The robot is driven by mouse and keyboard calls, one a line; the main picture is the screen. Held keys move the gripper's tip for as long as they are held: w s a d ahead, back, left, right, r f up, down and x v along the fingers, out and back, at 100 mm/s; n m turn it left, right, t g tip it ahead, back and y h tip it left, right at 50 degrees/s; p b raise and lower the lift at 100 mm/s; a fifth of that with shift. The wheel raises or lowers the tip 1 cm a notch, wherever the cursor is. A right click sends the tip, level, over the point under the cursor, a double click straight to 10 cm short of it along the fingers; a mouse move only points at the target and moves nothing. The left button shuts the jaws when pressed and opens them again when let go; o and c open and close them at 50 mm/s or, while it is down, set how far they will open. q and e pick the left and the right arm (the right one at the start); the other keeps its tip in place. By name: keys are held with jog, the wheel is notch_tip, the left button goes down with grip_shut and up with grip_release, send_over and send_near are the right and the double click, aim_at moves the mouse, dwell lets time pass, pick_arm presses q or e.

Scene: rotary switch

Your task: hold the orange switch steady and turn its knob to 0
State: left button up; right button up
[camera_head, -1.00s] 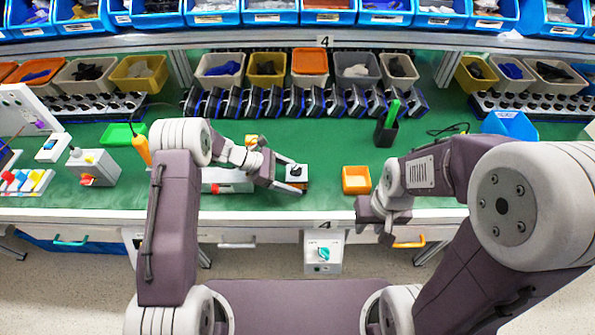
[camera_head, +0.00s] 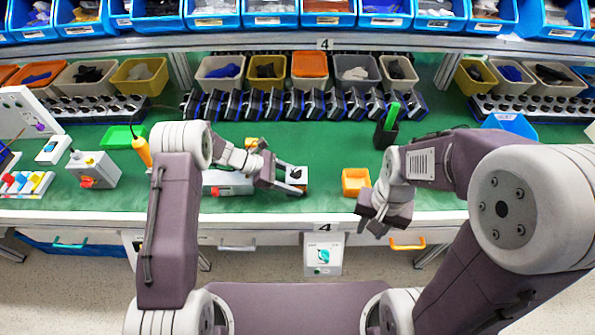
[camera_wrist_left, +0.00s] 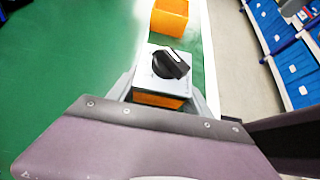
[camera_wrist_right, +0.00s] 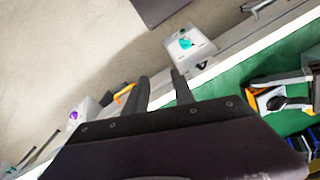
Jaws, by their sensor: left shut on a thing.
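The orange switch (camera_head: 296,173) stands on the green bench, with a pale top, a black knob (camera_wrist_left: 170,63) and an orange lower body (camera_wrist_left: 158,101). My left gripper (camera_head: 297,180) is shut on its body, one finger on each side in the left wrist view; the knob is uncovered. The switch also shows at the right of the right wrist view (camera_wrist_right: 268,98). My right gripper (camera_head: 372,230) is open and empty near the bench's front edge, right of and nearer than the switch. Its two fingers stand apart in the right wrist view (camera_wrist_right: 160,82).
An orange bin (camera_head: 355,181) stands right of the switch. A grey box with a red button (camera_head: 228,184) lies left of it, by my left gripper. A box with a teal knob (camera_head: 323,256) sits below the bench's front edge. A black pen holder (camera_head: 386,135) stands behind.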

jog(key=w+a+r+m, duration=0.3)
jog(key=w+r, duration=0.2)
jog(key=w, duration=0.3)
jog(key=w+a+r+m, duration=0.3)
jog(key=w+r, duration=0.2)
jog(key=w, duration=0.3)
jog(key=n, duration=0.1)
send_over(297, 170)
notch_tip(297, 170, down, 3)
notch_tip(297, 170, down, 9)
jog(key=shift+f, duration=0.15)
jog(key=shift+w, duration=0.1)
grip_shut()
